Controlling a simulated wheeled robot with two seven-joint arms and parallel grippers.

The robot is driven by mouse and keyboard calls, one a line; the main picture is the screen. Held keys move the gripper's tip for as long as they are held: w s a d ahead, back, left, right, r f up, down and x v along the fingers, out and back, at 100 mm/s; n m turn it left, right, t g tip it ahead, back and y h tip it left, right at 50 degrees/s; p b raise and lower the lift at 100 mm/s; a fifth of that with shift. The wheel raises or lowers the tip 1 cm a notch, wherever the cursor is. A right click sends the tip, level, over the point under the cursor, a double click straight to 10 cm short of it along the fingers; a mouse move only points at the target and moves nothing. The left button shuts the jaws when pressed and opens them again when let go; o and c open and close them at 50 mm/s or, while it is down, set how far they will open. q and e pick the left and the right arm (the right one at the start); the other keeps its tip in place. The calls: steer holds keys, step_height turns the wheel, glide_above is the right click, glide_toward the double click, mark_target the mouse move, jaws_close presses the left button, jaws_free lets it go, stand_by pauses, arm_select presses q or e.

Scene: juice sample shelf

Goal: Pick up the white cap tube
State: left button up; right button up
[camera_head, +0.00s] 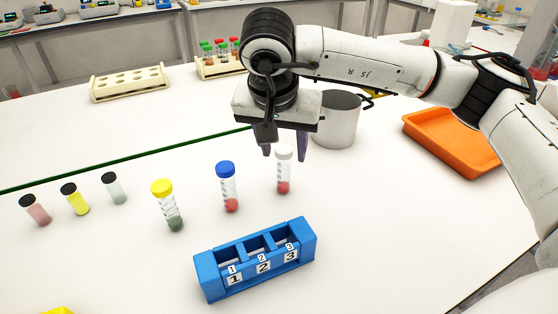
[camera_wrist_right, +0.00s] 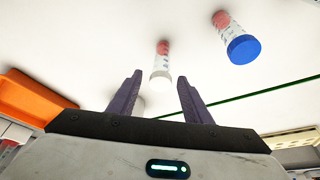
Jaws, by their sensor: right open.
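The white cap tube (camera_head: 283,170) stands upright on the white table, with red contents at its bottom. It also shows in the right wrist view (camera_wrist_right: 162,62), just beyond the fingertips and between their lines. My right gripper (camera_head: 285,150) is open, above and behind the tube in the head view; its purple fingers (camera_wrist_right: 159,82) show apart with nothing held. The tube's cap overlaps the finger area in the head view, and contact cannot be told. My left gripper is not in view.
A blue cap tube (camera_head: 228,187) and a yellow cap tube (camera_head: 168,205) stand to the left. A blue numbered rack (camera_head: 207,275) is in front. A grey mug (camera_head: 335,122) stands behind the gripper, and an orange tray (camera_head: 450,150) lies right. The table front right is clear.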

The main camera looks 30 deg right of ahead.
mark_target(285, 164)
steer(key=shift+w+d+f, duration=0.15)
steer(key=shift+d+f, duration=0.05)
steer(key=shift+f, duration=0.5)
steer(key=p+x, duration=0.1)
steer(key=x, duration=0.3)
steer(key=shift+f, duration=0.25)
steer(key=shift+w+f, duration=0.15)
steer(key=shift+f, duration=0.15)
steer(key=shift+d+f, duration=0.1)
steer(key=c, duration=1.1)
steer(key=shift+o, duration=0.2)
